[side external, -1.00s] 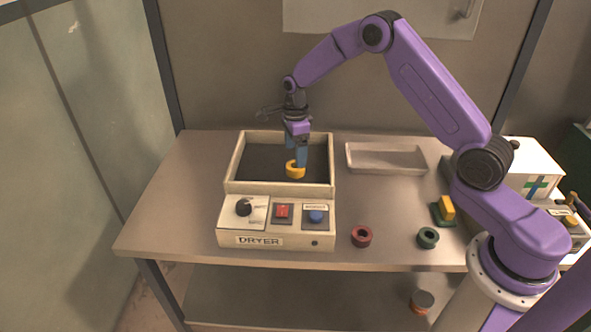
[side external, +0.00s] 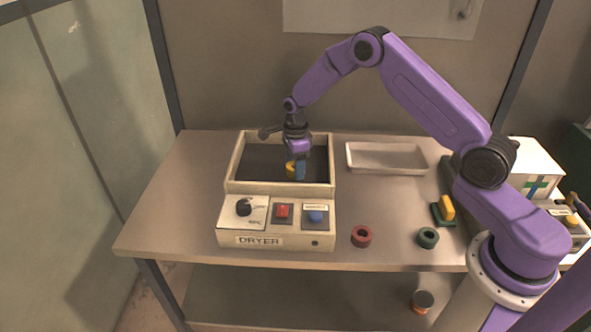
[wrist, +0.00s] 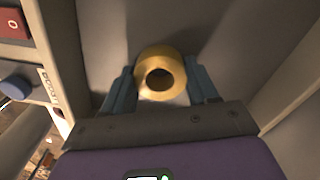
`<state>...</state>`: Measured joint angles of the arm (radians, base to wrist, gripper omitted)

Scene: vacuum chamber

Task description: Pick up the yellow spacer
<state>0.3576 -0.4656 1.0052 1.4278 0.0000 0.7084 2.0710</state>
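The yellow spacer (side external: 290,168) is a short ring with a round hole, on the dark floor inside the dryer's tray (side external: 229,178). My gripper (side external: 299,173) is lowered into the tray, and its blue fingers partly hide the spacer in the side view. In the wrist view the spacer (wrist: 161,74) lies between the two blue fingertips of my gripper (wrist: 160,85), one on each side. The fingers look open, with very little room on either side; I cannot tell whether either touches it. I see no lift off the floor.
The tray's raised walls surround my gripper. The dryer panel (side external: 276,222) with a knob and buttons is in front. A red spacer (side external: 361,236), a green spacer (side external: 428,238) and an empty pale tray (side external: 386,171) are on the table to the right.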

